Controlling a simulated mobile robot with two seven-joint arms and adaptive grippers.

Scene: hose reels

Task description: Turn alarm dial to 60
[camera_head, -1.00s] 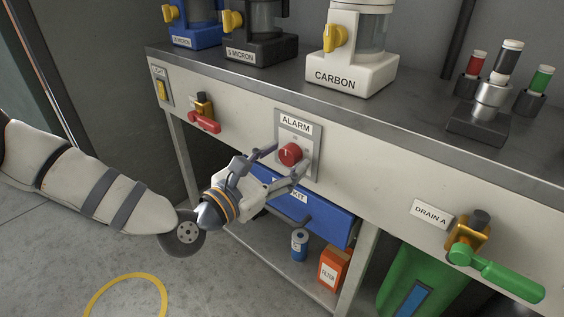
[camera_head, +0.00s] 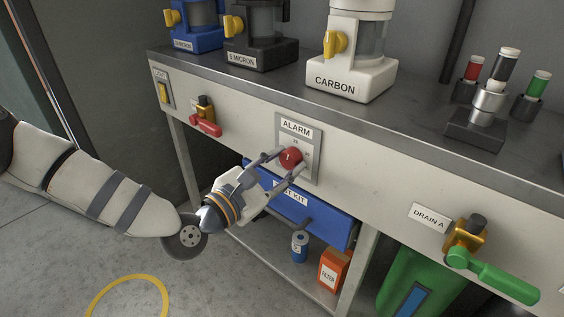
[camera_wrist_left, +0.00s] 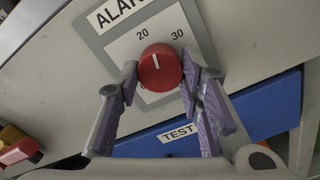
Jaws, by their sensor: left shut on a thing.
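The red alarm dial (camera_head: 291,157) sits on a grey plate under an ALARM label (camera_head: 297,129) on the bench front. My left gripper (camera_head: 286,164) is shut on the dial, one finger on each side. In the left wrist view the dial (camera_wrist_left: 160,67) shows between the purple-padded fingers of my left gripper (camera_wrist_left: 159,84). Its white mark points up, between the printed 20 (camera_wrist_left: 142,33) and 30 (camera_wrist_left: 177,34). The other numbers are hidden or too small to read. My right gripper is not in view.
A blue test kit box (camera_head: 310,213) is below the dial. A red-handled valve (camera_head: 205,124) is left of it, and a green-handled drain valve (camera_head: 495,276) is right. The white CARBON filter (camera_head: 351,75) stands on the bench top above.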

